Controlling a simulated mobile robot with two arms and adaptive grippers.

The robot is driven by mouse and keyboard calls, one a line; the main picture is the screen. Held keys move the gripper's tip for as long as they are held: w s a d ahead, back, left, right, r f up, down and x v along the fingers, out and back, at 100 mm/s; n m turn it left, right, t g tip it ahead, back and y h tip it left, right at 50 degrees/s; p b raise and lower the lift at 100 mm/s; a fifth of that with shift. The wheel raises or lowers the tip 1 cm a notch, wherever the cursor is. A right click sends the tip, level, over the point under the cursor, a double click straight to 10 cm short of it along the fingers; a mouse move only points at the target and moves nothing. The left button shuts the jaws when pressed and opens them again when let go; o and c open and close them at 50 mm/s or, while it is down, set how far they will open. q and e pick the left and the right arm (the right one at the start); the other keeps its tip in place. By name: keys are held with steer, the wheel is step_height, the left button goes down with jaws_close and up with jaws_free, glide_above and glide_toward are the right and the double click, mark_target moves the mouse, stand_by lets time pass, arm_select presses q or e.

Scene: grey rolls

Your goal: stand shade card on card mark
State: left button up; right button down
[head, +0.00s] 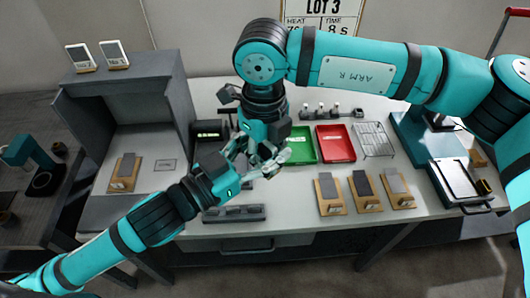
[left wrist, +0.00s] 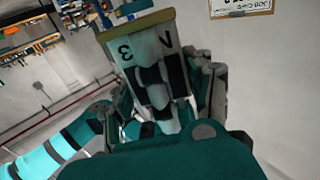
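The shade card (left wrist: 125,62), a pale card with a wooden edge and large dark upside-down characters, fills the middle of the left wrist view. My left gripper (head: 238,160) has dark finger parts over and beside the card and seems shut on it. My right gripper (head: 268,158) points down right beside the left one. The two overlap, so I cannot tell whether its fingers touch the card. The card is hard to make out in the head view. A small outlined rectangle, seemingly the card mark (head: 165,165), lies on the grey booth's floor, with nothing on it.
A wooden stand with a grey piece (head: 125,170) stands left of the mark in the booth (head: 112,85). Two white cards (head: 114,54) stand on its roof. Green (head: 301,145) and red (head: 336,143) trays, a wire rack (head: 373,138) and wooden stands (head: 363,190) occupy the table.

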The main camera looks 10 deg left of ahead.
arm_select(q)
steer(key=o, duration=0.4)
